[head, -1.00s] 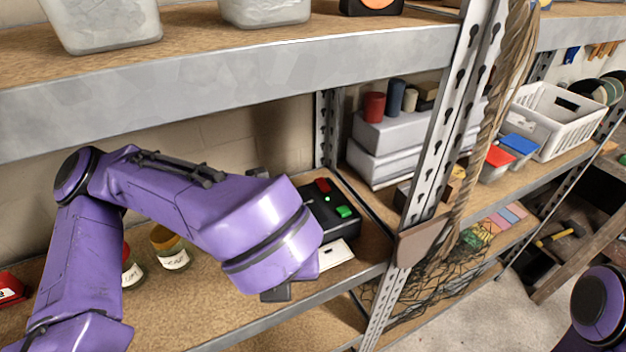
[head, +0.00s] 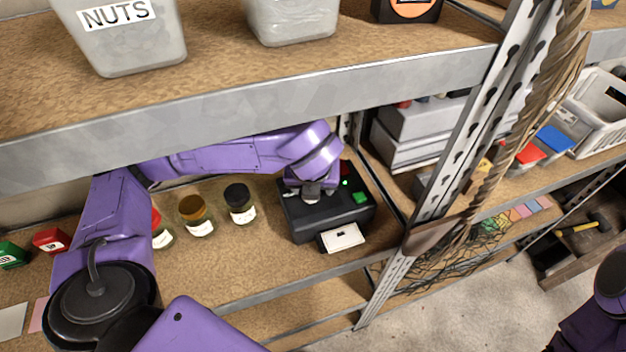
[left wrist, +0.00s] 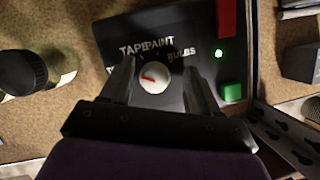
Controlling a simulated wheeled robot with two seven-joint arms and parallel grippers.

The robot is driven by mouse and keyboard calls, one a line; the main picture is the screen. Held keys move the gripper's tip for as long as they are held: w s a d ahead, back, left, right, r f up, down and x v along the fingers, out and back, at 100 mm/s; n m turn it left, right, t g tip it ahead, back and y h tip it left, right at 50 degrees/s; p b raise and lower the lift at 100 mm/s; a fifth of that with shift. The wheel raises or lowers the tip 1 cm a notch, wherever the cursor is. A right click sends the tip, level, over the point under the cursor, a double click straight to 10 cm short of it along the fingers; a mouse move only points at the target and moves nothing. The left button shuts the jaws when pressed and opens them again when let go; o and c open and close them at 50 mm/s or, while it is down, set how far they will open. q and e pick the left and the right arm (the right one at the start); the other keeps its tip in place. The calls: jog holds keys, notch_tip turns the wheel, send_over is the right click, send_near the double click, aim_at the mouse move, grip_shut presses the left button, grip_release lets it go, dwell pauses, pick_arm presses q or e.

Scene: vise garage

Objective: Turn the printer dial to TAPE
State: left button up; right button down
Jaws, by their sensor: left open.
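The black printer (head: 301,226) sits on the lower shelf in the head view, and its top face (left wrist: 185,25) fills the middle of the left wrist view. Its dial (left wrist: 155,78) is a white round knob with a red pointer facing left. The labels TAPE (left wrist: 135,49), PAINT (left wrist: 160,43) and BULBS (left wrist: 182,54) arc above it; a further label at left is mostly hidden by a finger. My left gripper (left wrist: 158,68) is open, a finger on each side of the dial, with gaps visible; it also shows over the printer (head: 311,191). My right gripper is out of view.
A green button (left wrist: 232,92), a lit green lamp (left wrist: 219,54) and a red part (left wrist: 226,18) are right of the dial. Several jars, one black-lidded (head: 240,202), stand left of the printer. The upper shelf edge (head: 230,108) runs above my arm; a metal post (head: 455,185) stands right.

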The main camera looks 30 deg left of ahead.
pick_arm(q)
jog(key=shift+s+r, duration=0.1)
jog(key=shift+s, duration=0.6)
jog(key=shift+w, duration=0.3)
jog(key=c, duration=1)
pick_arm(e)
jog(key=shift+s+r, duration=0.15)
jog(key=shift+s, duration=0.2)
